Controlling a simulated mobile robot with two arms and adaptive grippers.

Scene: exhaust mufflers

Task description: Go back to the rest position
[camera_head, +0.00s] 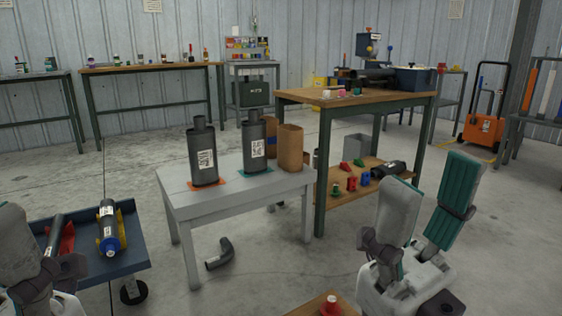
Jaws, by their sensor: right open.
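Two dark grey mufflers stand upright on the pale grey table (180,194). The left muffler (202,155) is on an orange mat (222,183) and the right muffler (253,145) is on a green mat (246,172). Both have white labels. My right gripper (431,175) is at the lower right, its fingers pointing up and spread, with nothing between them. It is well apart from the table. Part of my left gripper (22,235) shows at the lower left edge, beside the blue cart; the rest is cut off, so its opening is unclear.
A brown cylinder (290,147) stands at the pale table's right end. A blue cart (132,238) holds a dark cylinder with a blue end (109,228). A bent pipe (220,254) lies on the floor. A wooden workbench (365,98) stands behind. Open floor (510,230) is at right.

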